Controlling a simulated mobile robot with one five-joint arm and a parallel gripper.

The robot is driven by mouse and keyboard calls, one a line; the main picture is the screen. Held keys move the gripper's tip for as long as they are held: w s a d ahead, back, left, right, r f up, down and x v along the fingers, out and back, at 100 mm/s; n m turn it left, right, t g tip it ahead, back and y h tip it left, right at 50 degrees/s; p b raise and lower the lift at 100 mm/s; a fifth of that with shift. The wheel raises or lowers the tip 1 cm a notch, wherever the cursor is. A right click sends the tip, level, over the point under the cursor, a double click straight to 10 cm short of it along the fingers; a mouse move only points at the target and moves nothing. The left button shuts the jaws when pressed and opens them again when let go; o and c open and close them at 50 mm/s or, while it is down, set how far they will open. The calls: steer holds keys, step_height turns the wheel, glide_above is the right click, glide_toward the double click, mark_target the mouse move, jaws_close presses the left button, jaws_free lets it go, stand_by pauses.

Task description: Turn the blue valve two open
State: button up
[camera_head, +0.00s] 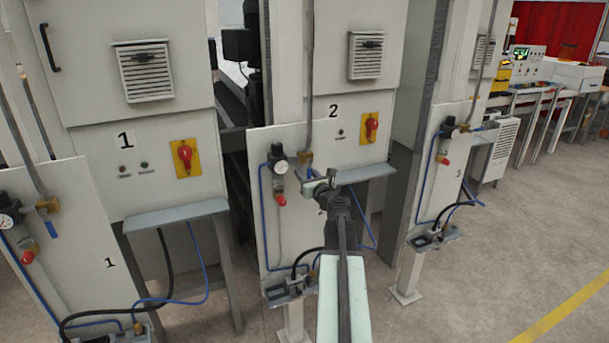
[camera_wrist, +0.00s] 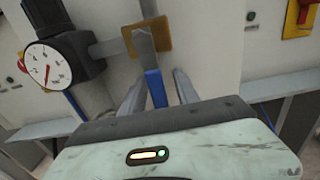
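The blue valve handle (camera_wrist: 154,88) of station two points down from its brass fitting (camera_wrist: 150,37) in the wrist view. My gripper (camera_wrist: 158,84) has its two fingers apart, one on each side of the blue handle, with a gap visible on both sides. Whether either finger touches it, I cannot tell. In the head view my gripper (camera_head: 314,185) is in front of panel two (camera_head: 260,235), just below the brass fitting (camera_head: 305,159). The blue handle is mostly hidden there by my gripper.
A pressure gauge (camera_wrist: 47,68) on a black regulator is left of the valve. A grey shelf (camera_head: 365,174) juts out to the right of my gripper, under the red switch (camera_head: 371,123). Stations one (camera_head: 65,225) and three (camera_head: 437,165) stand either side. Open floor (camera_head: 500,260) lies right.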

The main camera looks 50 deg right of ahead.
jaws_close()
stand_by(1.4)
